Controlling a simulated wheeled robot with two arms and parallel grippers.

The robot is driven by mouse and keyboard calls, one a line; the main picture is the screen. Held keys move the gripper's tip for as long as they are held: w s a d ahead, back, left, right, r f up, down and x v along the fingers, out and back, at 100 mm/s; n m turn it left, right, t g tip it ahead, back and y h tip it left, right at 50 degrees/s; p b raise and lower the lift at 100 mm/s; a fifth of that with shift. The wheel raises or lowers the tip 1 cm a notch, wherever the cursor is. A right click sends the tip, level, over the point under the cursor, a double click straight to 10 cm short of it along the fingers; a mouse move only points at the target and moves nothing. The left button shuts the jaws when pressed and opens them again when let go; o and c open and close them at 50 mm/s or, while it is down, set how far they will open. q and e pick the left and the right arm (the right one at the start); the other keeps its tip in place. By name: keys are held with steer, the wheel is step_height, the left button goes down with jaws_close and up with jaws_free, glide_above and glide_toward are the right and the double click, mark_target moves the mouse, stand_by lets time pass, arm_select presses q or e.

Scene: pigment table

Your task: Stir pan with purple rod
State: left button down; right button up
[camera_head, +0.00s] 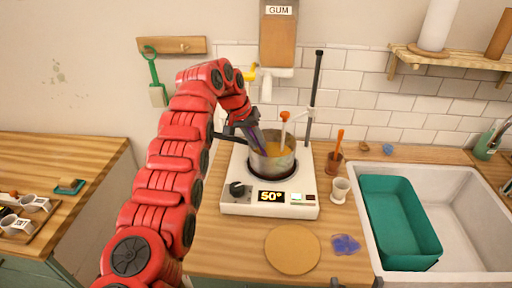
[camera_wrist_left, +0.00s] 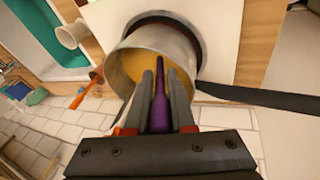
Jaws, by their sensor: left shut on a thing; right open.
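The pan (camera_head: 286,164) is a metal pot with yellow-orange contents, standing on a white hot plate (camera_head: 234,207) whose display reads 50°. My left gripper (camera_head: 250,133) is above the pan's left side, shut on the purple rod (camera_head: 258,139). In the left wrist view the purple rod (camera_wrist_left: 159,112) lies between the two fingers and points into the pan (camera_wrist_left: 182,50). Its tip reaches over or into the yellow contents; the exact depth cannot be told. Two dark tips at the bottom edge appear to be my right gripper (camera_head: 356,284), spread apart and empty.
A thermometer-like stick with an orange top (camera_head: 284,116) stands at the pan. A dark upright pole (camera_head: 316,85) is behind it. A brown cup (camera_head: 333,163) and white cup (camera_head: 340,190) stand to the right, before the sink (camera_head: 458,188). A round board (camera_head: 292,250) lies in front.

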arm_select(q)
step_height(320, 180, up, 8)
steer(key=s+p, duration=0.1)
steer(key=p, duration=0.2)
steer(key=shift+d+r+p, duration=0.2)
steer(key=shift+d+p, duration=0.05)
steer(key=shift+p, duration=0.15)
stand_by(1.9)
steer(key=shift+s, duration=0.1)
stand_by(0.7)
step_height(320, 180, up, 3)
steer(key=p, duration=0.3)
